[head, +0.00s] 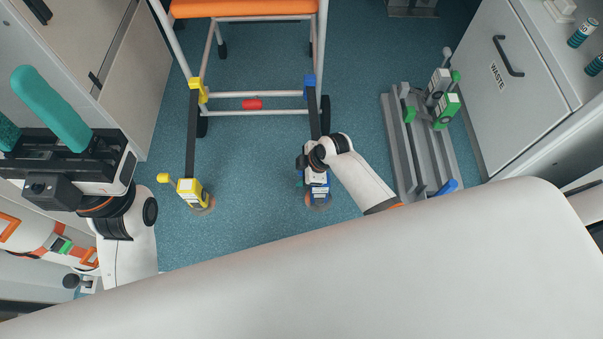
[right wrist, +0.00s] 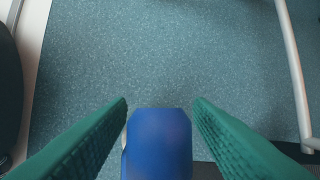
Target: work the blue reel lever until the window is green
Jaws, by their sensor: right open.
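The blue reel (head: 320,192) sits on the floor at the lower end of a dark strap, with white labels on it. My right gripper (head: 308,164) is over it and hides part of it. In the right wrist view the blue lever end (right wrist: 158,145) stands between the two green fingers of my right gripper (right wrist: 160,112). The fingers are spread, with a gap on each side of the lever. The window's colour cannot be made out. My left gripper (head: 28,118) is at the far left, away from the reel, its teal fingers apart and empty.
A wheeled chair with an orange seat (head: 245,8) stands behind the reels. A yellow reel (head: 190,188) with its strap is to the left. A grey rail rack (head: 431,165) with green and blue parts lies to the right, beside a waste cabinet (head: 515,85). Bare floor (head: 250,160) separates the reels.

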